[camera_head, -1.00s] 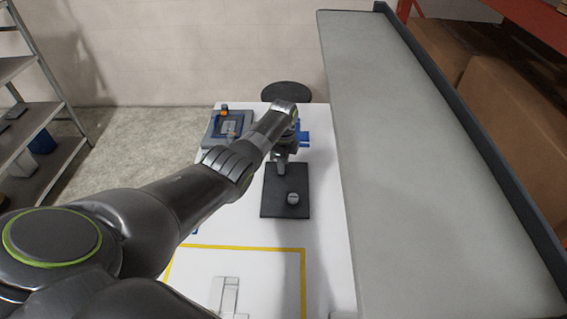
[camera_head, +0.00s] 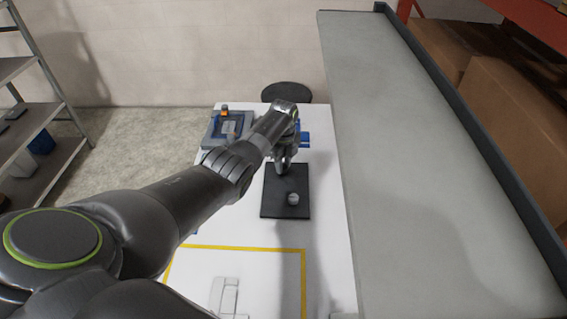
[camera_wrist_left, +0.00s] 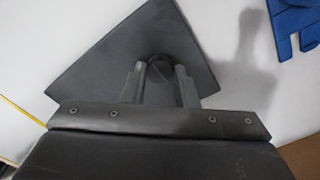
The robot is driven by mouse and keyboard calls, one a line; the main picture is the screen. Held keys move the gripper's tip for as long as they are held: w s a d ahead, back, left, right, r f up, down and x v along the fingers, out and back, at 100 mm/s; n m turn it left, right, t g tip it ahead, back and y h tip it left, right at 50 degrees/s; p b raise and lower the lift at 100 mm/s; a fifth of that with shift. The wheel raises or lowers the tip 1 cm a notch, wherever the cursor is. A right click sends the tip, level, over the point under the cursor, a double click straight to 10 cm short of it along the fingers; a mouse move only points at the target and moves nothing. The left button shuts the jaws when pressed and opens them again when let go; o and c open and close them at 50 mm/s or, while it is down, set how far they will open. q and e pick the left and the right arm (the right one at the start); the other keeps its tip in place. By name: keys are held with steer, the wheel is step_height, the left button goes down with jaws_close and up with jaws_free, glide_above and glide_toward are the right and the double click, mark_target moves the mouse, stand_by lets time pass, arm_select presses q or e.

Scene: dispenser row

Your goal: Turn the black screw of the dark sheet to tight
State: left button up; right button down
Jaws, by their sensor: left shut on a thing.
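The dark sheet (camera_head: 272,205) lies flat on the white table. In the left wrist view the sheet (camera_wrist_left: 110,55) shows turned, with a corner to the left. The black screw (camera_wrist_left: 159,68) shows as a dark round shape between my left fingers. My left gripper (camera_head: 282,170) is over the sheet's far part, and in the wrist view its fingers (camera_wrist_left: 160,85) are shut on the screw. The gripper hides the screw in the head view. A small light grey round piece (camera_head: 293,198) stands on the sheet's nearer part. My right gripper is out of view.
A blue-grey tray (camera_head: 214,128) with an orange piece stands at the table's back left. A blue part (camera_head: 304,138) is behind the gripper. A yellow outline (camera_head: 235,247) and a pale object (camera_head: 228,295) are nearer. A long grey surface (camera_head: 400,150) borders the right.

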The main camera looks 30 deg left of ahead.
arm_select(q)
steer(key=shift+w+a+r, duration=0.15)
steer(key=shift+w+r, duration=0.15)
steer(key=shift+r, duration=0.15)
steer(key=o, duration=0.9)
steer(key=shift+s, duration=0.1)
steer(key=shift+c, duration=0.2)
steer(key=shift+o, duration=0.8)
steer(key=shift+s, duration=0.1)
steer(key=shift+f, duration=0.15)
steer(key=shift+r, duration=0.4)
step_height(320, 180, up, 17)
steer(key=b, duration=0.1)
steer(key=shift+f+b, duration=0.15)
steer(key=shift+b, duration=0.2)
